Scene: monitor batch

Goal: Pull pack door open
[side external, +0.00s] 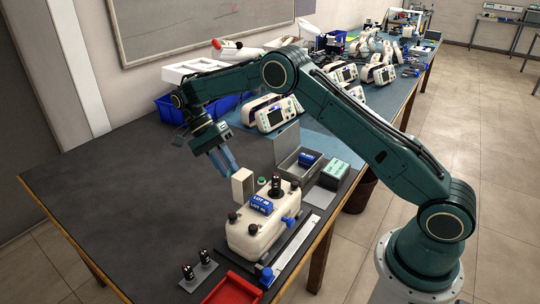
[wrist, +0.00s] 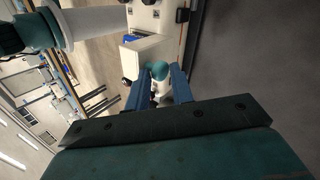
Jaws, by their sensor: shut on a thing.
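A cream monitor (side external: 262,225) stands on the dark table with a blue lot label on top. Its pack door (side external: 243,187), a cream panel, stands upright at the monitor's far end, swung out from the body. My gripper (side external: 230,170) comes down from the upper left, its blue fingers at the door's upper left edge, shut on the door. The wrist view shows the two blue fingers (wrist: 160,78) with the cream door (wrist: 147,52) just beyond their tips. The exact contact is hidden there.
A grey box (side external: 298,168) with an open lid and a green-topped block (side external: 334,173) stand to the right. A red tray (side external: 233,289) and a small stand with black knobs (side external: 197,272) lie in front. The table's left is clear.

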